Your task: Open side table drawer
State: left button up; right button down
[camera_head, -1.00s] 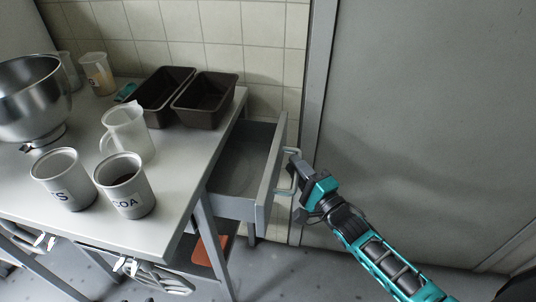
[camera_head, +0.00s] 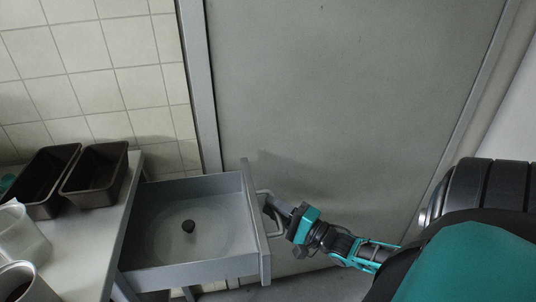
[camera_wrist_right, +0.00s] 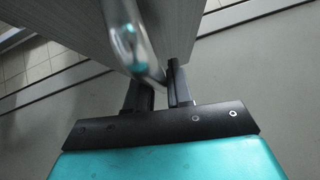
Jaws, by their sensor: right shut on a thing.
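The grey side table (camera_head: 80,255) stands at the left in the head view. The metal bar handle (camera_head: 277,234) is on the drawer front (camera_head: 252,225). My right gripper (camera_head: 272,207) is at this handle and shut on it. In the right wrist view, the handle (camera_wrist_right: 128,40) runs down to between the dark fingers (camera_wrist_right: 160,92). My left gripper is not in view.
Two dark loaf tins (camera_head: 98,178) stand on the table's back, with a clear jug (camera_head: 20,238) and a metal cup (camera_head: 25,285) nearer. A large grey door panel (camera_head: 340,100) is behind my right arm. Bare floor shows below the drawer.

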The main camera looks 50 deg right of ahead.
jog(key=c, duration=1.1)
grip_release()
jog(key=v, duration=1.3)
jog(key=shift+p, duration=0.3)
jog(key=shift+w+r, duration=0.1)
